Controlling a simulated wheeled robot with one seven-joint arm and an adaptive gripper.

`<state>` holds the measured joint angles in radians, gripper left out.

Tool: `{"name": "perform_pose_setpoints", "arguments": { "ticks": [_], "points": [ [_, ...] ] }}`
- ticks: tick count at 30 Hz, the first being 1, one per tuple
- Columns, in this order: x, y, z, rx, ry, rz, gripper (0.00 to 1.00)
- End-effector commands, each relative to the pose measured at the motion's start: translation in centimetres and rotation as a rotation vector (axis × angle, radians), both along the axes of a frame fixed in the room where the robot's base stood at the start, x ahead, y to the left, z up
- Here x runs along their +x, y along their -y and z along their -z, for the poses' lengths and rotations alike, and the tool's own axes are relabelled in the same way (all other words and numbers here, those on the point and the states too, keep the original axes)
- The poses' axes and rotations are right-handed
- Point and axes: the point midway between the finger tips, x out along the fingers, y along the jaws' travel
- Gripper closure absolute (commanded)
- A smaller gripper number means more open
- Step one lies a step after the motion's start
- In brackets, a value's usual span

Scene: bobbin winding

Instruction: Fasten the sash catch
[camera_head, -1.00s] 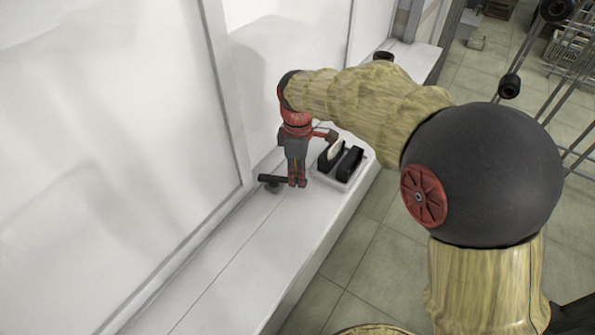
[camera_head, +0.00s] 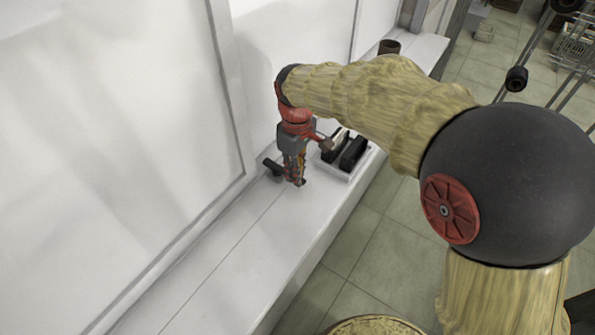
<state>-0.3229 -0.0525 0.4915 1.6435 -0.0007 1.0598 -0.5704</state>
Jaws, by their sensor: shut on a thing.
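The sash catch (camera_head: 272,167) is a small dark lever at the foot of the white window frame, on the sill. Its left end shows; the rest is hidden behind my fingers. My gripper (camera_head: 296,182) points down at the sill, just right of the catch's visible end. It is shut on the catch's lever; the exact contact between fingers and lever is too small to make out.
A white tray (camera_head: 362,166) with black blocks and a pale piece stands close to the right of my gripper. A dark cup (camera_head: 388,47) stands farther along the sill. The near sill (camera_head: 215,285) is bare. The window panes rise on the left.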

Motion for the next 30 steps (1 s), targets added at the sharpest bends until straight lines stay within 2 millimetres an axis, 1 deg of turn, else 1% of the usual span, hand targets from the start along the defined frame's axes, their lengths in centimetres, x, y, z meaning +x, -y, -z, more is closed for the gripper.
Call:
{"name": "perform_pose_setpoints", "arguments": {
  "ticks": [7,8,17,26,30],
  "points": [
    [0.11,-0.07,-0.19,0.002,0.003,0.002,1.0],
    [0.11,-0.07,-0.18,0.002,0.003,0.002,0.86],
    [0.05,-0.03,-0.08,0.002,0.001,0.001,0.69],
    [0.03,-0.01,-0.08,0.001,0.001,0.0,0.68],
    [0.1,-0.04,-0.99,0.002,0.003,0.0,0.68]
  ]
}}
